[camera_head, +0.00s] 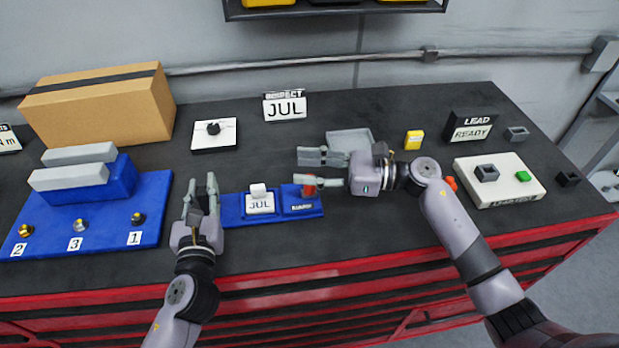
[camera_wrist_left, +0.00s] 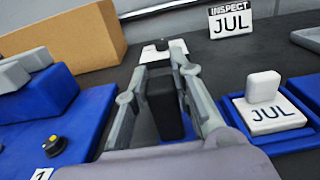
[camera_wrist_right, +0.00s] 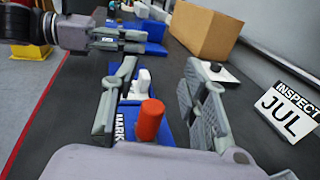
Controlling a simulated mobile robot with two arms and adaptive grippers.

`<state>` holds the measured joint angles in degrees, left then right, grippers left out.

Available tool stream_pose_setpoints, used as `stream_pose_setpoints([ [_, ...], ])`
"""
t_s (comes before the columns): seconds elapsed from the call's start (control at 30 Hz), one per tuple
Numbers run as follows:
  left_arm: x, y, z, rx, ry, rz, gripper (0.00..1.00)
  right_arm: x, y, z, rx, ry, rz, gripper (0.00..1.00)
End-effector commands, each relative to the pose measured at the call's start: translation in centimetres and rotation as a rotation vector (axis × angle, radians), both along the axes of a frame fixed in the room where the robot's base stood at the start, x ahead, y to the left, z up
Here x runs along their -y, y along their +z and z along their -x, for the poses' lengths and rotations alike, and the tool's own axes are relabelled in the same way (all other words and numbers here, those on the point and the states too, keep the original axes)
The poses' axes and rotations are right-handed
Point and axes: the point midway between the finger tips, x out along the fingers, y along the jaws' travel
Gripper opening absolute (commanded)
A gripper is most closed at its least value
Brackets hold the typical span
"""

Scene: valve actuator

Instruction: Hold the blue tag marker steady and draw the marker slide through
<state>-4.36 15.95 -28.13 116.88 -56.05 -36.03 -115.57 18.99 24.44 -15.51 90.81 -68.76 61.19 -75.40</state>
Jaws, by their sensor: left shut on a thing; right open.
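The blue tag marker (camera_head: 270,217) is a low blue base on the dark bench. It carries a white JUL tag with a raised white tab (camera_head: 260,200). At its right is a blue slide (camera_head: 301,206) lettered MARK, with an upright red-orange knob (camera_wrist_right: 148,121). My left gripper (camera_head: 201,184) is shut on a black block (camera_wrist_left: 165,106) at the marker's left end. My right gripper (camera_head: 304,168) is open, its fingers on either side of the knob. In the right wrist view the knob stands nearer the left finger. Its contact with the fingers is unclear.
A blue stand (camera_head: 150,215) with numbered knobs and grey bars is at left, before a cardboard box (camera_head: 103,108). An INSPECT JUL sign (camera_head: 285,106) and a grey tray (camera_head: 352,140) stand behind. A white board (camera_head: 517,193) lies right. The bench's red front edge is near.

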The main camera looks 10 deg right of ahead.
Motion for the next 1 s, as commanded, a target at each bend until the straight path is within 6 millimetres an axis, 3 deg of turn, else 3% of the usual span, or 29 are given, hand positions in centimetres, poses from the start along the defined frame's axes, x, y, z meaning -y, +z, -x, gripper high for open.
stream_pose_setpoints([
  [0.1, 0.0, 0.1, 0.0, 0.001, -0.001, 0.001, 0.00, 0.0, 2.5, 0.0, 0.006, 0.001, 0.002, 0.41],
  [0.3, 0.1, 0.1, 0.0, 0.001, -0.001, 0.001, 0.00, 0.0, 5.2, 0.0, 0.003, 0.001, 0.002, 0.41],
  [0.77, 0.0, 0.1, 0.0, 0.002, -0.001, 0.001, 0.00, 0.0, 6.0, 0.0, -0.001, 0.000, 0.001, 0.41],
  [0.8, 0.0, 0.1, 0.0, 0.002, -0.001, 0.001, 0.23, 0.0, 6.0, 0.0, -0.001, 0.000, 0.001, 0.41],
  [1.0, 0.0, 0.1, 0.0, 0.001, -0.001, 0.001, 0.36, 0.0, 6.0, 0.0, -0.001, 0.000, 0.001, 0.41],
])
